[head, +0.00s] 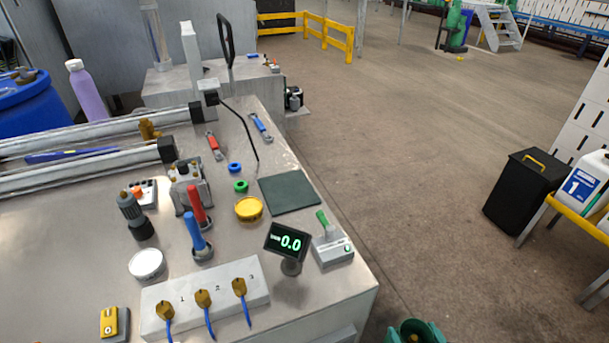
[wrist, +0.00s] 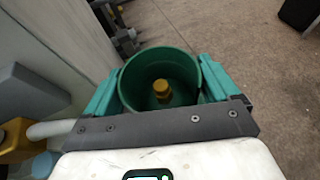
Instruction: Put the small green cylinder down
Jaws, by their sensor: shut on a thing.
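A green, open-topped hollow cylinder (wrist: 138,75) fills the middle of the wrist view, with a yellow-brown knob-like piece (wrist: 162,90) inside it. My gripper (wrist: 160,82) is shut on this cylinder, with one teal finger against each side. In the head view, the green cylinder (head: 418,326) shows only at the bottom edge, cut off by the frame. It is beyond the right edge of the metal bench, over the floor side. Its underside is hidden.
The metal bench (head: 310,301) holds a dark green square mat (head: 290,194), a yellow disc (head: 249,208), a display reading 0.0 (head: 288,242) and a green-handled lever box (head: 334,249). Numbered sockets (head: 254,270) stand in front. A black bin (head: 520,192) stands right. The floor between is clear.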

